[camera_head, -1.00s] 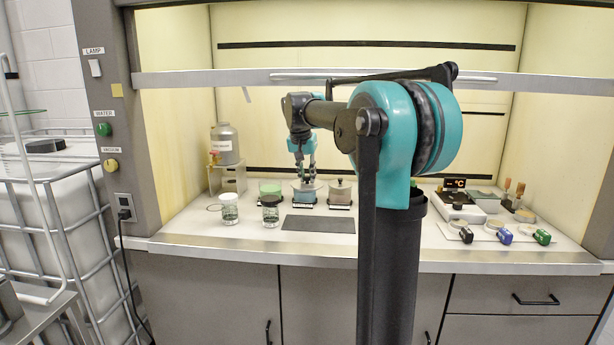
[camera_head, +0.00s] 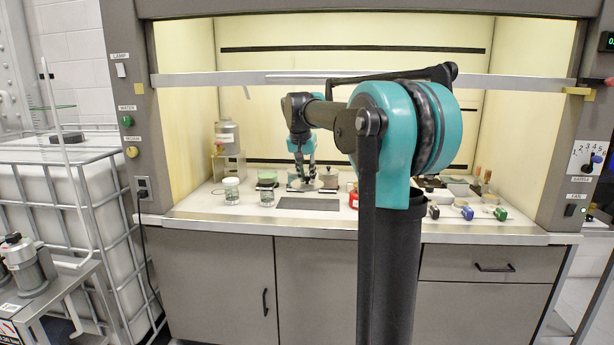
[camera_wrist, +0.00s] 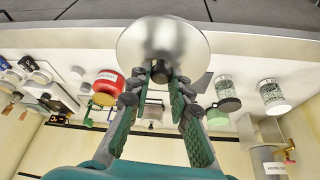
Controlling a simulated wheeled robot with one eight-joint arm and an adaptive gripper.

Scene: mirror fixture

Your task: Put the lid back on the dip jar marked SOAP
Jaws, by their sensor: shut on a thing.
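My gripper (camera_wrist: 160,78) is shut on the black knob of a round metal lid (camera_wrist: 150,40). In the head view my gripper (camera_head: 303,172) holds this lid (camera_head: 304,187) near the row of dip jars. A green-topped jar (camera_head: 267,177) stands left of the lid. A jar with a knobbed lid (camera_head: 328,178) stands to its right. Anything directly under or behind the held lid is largely hidden. I cannot read a SOAP mark on any jar. I cannot tell whether the held lid touches a jar.
The raised sash (camera_head: 230,79) crosses above.

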